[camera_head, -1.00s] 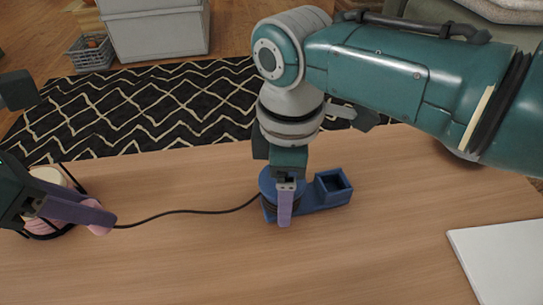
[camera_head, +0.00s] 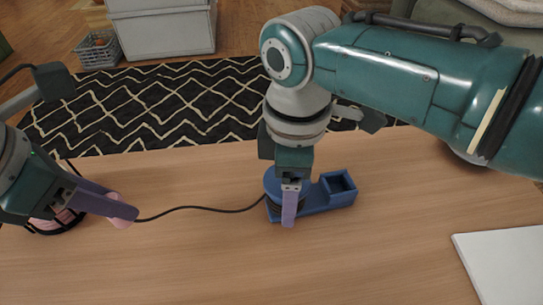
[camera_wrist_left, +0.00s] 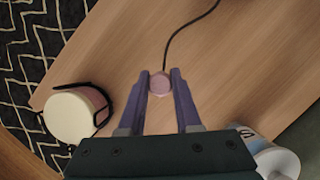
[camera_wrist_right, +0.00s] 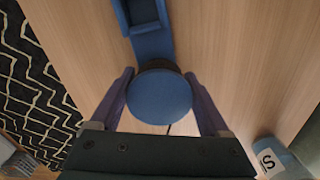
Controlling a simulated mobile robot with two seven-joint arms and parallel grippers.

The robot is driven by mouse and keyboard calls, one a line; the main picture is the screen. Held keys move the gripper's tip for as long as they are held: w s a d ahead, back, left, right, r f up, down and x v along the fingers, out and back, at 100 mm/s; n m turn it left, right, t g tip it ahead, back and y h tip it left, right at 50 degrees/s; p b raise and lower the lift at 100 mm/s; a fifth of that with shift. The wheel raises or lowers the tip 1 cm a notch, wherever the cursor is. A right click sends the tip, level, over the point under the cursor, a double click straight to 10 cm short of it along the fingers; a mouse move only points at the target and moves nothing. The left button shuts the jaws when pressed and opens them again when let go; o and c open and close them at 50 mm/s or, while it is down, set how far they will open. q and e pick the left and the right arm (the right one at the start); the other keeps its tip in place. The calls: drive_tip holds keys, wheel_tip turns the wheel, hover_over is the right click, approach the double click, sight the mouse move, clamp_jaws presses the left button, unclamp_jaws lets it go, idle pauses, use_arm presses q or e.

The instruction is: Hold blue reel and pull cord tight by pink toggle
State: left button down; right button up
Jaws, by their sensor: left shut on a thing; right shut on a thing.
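The blue reel (camera_head: 272,186) stands on the table, attached to a blue base with a square open box (camera_head: 338,186) at its right. My right gripper (camera_head: 290,205) is shut on the reel; in the right wrist view the fingers flank its round blue top (camera_wrist_right: 159,97). The pink toggle (camera_head: 121,212) is at the left of the table. My left gripper (camera_head: 122,208) is shut on it; the toggle shows between the fingertips in the left wrist view (camera_wrist_left: 159,84). The black cord (camera_head: 195,208) runs from toggle to reel in a slack, shallow curve.
A pink and cream round container with black straps (camera_wrist_left: 77,112) stands beside my left gripper near the table edge. A white flat panel (camera_head: 505,262) lies at the front right. A bottle (camera_wrist_left: 275,158) shows in the left wrist view. The table's front middle is clear.

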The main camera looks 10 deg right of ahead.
use_arm(q)
drive_tip(key=shift+d, duration=0.15)
drive_tip(key=shift+d, duration=2.35)
drive_tip(key=shift+f, duration=2.55)
drive_tip(key=c, duration=0.5)
unclamp_jaws()
